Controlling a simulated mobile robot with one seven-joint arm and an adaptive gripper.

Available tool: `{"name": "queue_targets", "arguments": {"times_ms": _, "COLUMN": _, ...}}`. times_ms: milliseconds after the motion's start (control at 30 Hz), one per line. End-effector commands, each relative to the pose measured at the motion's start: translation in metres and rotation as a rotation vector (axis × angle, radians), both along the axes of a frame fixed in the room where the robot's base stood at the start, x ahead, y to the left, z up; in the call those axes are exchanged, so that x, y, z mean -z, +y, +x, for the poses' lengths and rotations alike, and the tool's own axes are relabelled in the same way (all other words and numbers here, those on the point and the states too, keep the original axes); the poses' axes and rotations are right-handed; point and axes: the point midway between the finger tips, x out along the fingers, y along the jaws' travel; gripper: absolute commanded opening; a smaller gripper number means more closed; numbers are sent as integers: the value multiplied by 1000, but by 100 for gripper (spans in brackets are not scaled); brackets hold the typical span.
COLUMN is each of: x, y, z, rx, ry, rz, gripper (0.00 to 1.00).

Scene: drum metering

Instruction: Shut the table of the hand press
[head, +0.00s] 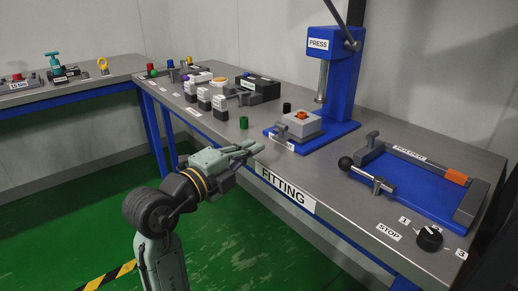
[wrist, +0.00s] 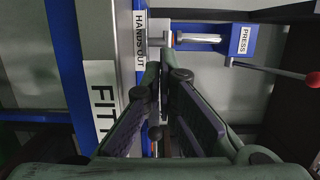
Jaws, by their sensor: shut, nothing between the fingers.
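The hand press (head: 343,85) is a blue column on a blue base, labelled PRESS, with a steel ram (head: 322,82). My gripper (head: 258,146) is shut and empty, near the bench's front edge, left of and apart from the handle.
A blue holder fixture (head: 410,185) with a black-knobbed lever lies to the right, beside a rotary knob (head: 429,238). A green cylinder (head: 244,122) and a black one (head: 287,107) stand near the press. Several small parts crowd the bench's left. The bench front bears a FITTING label (head: 284,190).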

Motion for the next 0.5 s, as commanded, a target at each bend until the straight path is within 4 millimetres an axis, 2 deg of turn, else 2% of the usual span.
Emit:
{"name": "queue_targets", "arguments": {"times_ms": 200, "x": 1, "y": 28, "z": -30, "rx": -2, "ry": -1, "rz": 1, "gripper": 0}}
{"name": "queue_targets", "arguments": {"times_ms": 367, "x": -1, "y": 37, "z": -40, "rx": 0, "ry": 1, "rz": 2, "gripper": 0}}
{"name": "queue_targets", "arguments": {"times_ms": 500, "x": -18, "y": 35, "z": -42, "rx": 2, "ry": 24, "rz": 29, "gripper": 0}}
